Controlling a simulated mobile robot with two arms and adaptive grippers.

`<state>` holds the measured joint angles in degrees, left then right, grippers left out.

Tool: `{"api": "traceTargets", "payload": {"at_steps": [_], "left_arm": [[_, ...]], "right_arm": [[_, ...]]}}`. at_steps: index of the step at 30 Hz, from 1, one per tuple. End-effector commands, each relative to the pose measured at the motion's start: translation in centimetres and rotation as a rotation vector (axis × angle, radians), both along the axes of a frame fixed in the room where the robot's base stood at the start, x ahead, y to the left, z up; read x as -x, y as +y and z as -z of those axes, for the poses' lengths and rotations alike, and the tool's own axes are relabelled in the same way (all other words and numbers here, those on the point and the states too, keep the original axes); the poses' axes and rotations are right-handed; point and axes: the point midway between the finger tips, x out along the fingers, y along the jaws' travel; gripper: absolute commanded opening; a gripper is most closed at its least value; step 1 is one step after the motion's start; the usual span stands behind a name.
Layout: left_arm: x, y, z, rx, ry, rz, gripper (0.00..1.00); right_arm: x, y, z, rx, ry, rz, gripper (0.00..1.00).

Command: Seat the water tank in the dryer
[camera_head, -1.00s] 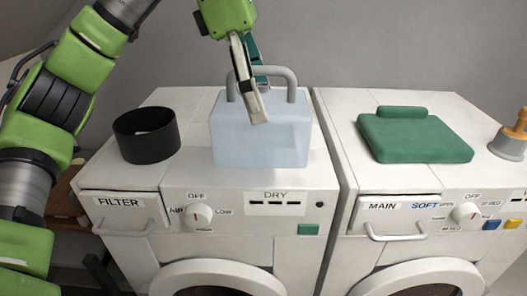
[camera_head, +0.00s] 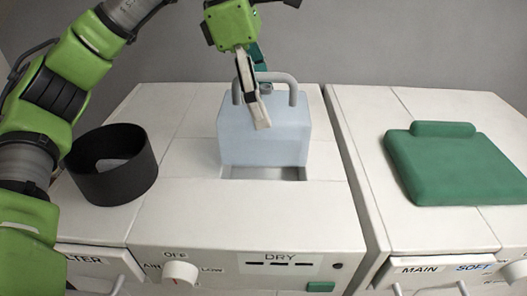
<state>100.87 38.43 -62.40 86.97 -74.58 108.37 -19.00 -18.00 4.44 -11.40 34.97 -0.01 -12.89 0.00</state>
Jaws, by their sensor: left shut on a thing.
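The water tank (camera_head: 264,130) is a pale blue translucent box with a grey loop handle (camera_head: 293,90). It is upright over the rectangular opening in the top of the white dryer (camera_head: 200,215). The near part of this opening (camera_head: 262,173) shows below the tank's front edge. I cannot tell whether the tank's base is above the opening or partly in it. My left gripper (camera_head: 258,100) comes from above and is shut on the handle, one pale finger in front of it. My right gripper is out of view.
A black open ring (camera_head: 113,185) stands on the dryer's top at the left. A green pad (camera_head: 455,165) lies on the white machine to the right, across a narrow gap. The dryer's top is bare in front of the opening. A grey wall is behind.

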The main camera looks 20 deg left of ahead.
Motion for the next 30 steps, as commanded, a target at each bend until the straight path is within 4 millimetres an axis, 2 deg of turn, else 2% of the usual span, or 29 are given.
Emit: {"api": "traceTargets", "payload": {"at_steps": [2,5,9,12,15,23,30], "left_arm": [[0.1,0.2,2.1,-0.001,0.003,-0.001,0.43],[0.1,0.1,4.5,0.000,0.004,-0.001,0.43],[0.0,0.1,7.0,0.001,0.001,-0.002,0.43],[-0.1,0.0,7.8,0.001,-0.002,-0.002,0.43],[-0.1,0.0,8.4,0.001,-0.001,-0.002,0.43],[0.0,0.0,11.7,0.001,0.000,-0.001,0.43],[-0.1,0.0,11.9,0.002,-0.002,-0.002,0.43]], "right_arm": [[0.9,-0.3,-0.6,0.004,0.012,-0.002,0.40],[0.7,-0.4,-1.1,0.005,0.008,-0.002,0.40],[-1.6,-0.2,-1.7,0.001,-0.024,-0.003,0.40],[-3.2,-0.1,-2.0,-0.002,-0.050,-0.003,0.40],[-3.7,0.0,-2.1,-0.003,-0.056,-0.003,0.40],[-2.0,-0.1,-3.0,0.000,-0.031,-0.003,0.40],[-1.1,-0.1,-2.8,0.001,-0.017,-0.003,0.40]]}}
